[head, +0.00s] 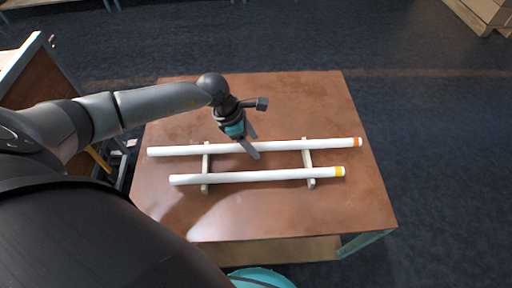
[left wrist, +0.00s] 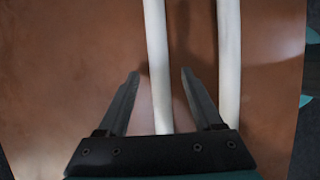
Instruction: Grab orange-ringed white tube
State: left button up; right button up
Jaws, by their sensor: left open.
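The long white tube with an orange ring (head: 300,145) lies across two small supports on the brown table. Its orange end (head: 357,142) points right in the head view. My left gripper (head: 250,144) is open and empty over the middle of this tube. In the left wrist view the same tube (left wrist: 156,45) runs between the two open fingers, with a gap on both sides. How far the fingertips reach down beside it is hard to tell. My right gripper is not in view.
A shorter white tube with a yellow ring (head: 255,177) lies parallel on the near side, also in the left wrist view (left wrist: 229,60), right of the fingers. The supports (head: 309,163) stand under both tubes. The rest of the brown table (head: 300,100) is clear.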

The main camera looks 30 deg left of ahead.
pick_arm(q)
jog(key=shift+f, duration=0.2)
grip_shut()
dwell(0.5)
jog(key=shift+w, duration=0.1)
